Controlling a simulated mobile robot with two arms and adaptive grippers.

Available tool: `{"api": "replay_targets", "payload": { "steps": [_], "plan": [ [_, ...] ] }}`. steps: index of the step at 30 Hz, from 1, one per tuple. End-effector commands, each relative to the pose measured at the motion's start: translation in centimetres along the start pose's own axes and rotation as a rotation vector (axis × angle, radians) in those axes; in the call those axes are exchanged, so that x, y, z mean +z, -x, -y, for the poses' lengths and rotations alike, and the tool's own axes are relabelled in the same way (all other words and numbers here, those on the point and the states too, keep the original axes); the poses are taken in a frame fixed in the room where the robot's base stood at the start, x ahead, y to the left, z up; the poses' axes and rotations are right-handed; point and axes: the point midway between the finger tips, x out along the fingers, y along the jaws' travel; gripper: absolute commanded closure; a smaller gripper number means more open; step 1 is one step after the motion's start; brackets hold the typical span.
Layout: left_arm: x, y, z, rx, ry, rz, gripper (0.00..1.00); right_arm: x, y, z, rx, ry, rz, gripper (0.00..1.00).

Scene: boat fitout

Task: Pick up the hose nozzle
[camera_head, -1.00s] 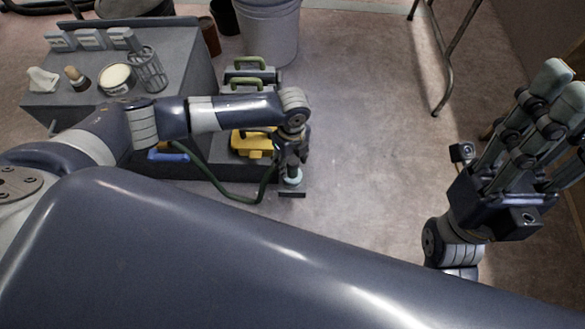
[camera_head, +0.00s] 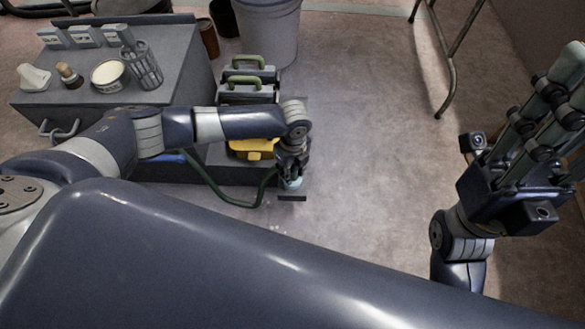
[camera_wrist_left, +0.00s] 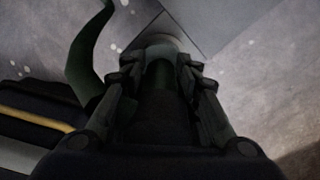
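My left gripper (camera_head: 291,172) points down at the hose nozzle (camera_head: 290,185), low at the front right corner of the dark grey base. The pale teal end of the nozzle shows below the fingers, just above a small dark plate. In the left wrist view the nozzle (camera_wrist_left: 162,50) lies between the fingertips, close to both sides; whether they press on it I cannot tell. The green hose (camera_head: 235,203) loops off to the left, and also shows in the left wrist view (camera_wrist_left: 83,50). My right gripper (camera_head: 545,125) is raised at the right, fingers spread and empty.
A yellow case (camera_head: 252,148) and cases with green handles (camera_head: 246,92) stand just behind my left gripper. A grey cabinet (camera_head: 180,70) carries a tin, a brush and a wire cup. A grey bucket (camera_head: 270,35) stands behind. The floor (camera_head: 370,130) right of my left gripper is clear.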

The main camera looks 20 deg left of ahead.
Motion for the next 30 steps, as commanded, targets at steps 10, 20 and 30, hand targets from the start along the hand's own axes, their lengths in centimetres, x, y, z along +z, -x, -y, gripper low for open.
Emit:
{"api": "replay_targets", "payload": {
  "steps": [10,20,30],
  "plan": [
    [0.0,0.0,0.0,0.001,0.0,0.0,1.0,0.0,0.0,0.0,0.0,0.0,0.0,0.62],
    [0.0,1.4,-0.1,0.001,0.001,0.0,1.0,-0.5,-0.5,0.0,0.006,-0.002,0.002,0.62],
    [-1.2,4.3,-3.5,0.005,-0.001,-0.002,1.0,-0.7,-2.2,-0.1,0.02,-0.006,0.054,0.62]
  ]
}}
